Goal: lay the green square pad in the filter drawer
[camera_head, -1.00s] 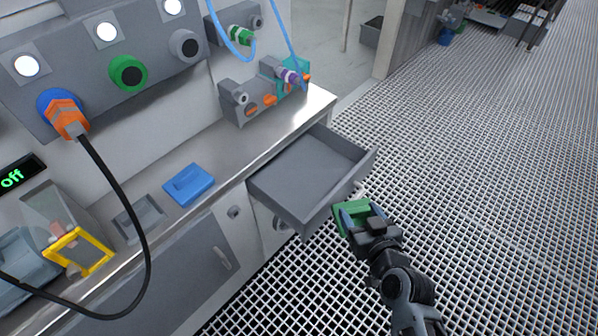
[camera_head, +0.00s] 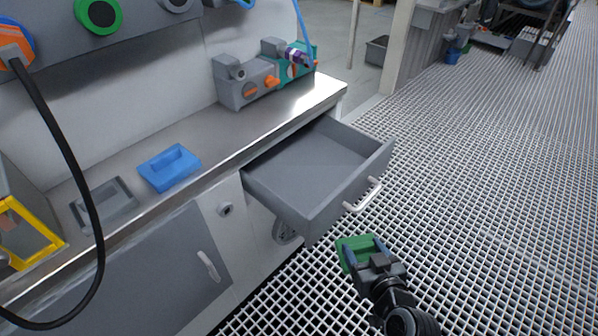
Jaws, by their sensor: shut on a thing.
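The green square pad (camera_head: 347,244) is held in my gripper (camera_head: 362,250), its dark fingers on either side of it. My gripper is shut on the pad, out over the floor grating, in front of and below the open drawer in the picture. The filter drawer (camera_head: 318,170) is pulled out from under the counter and looks empty. It is grey, with a pale handle on its front. The pad is apart from the drawer in the picture. Part of the pad is hidden by my gripper.
A blue pad with a grip (camera_head: 169,167) and a grey shallow tray (camera_head: 104,204) are on the steel counter (camera_head: 225,140). Grey and teal valve blocks (camera_head: 245,82) stand at its far end. A black cable hangs at the left. Open grating lies to the right.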

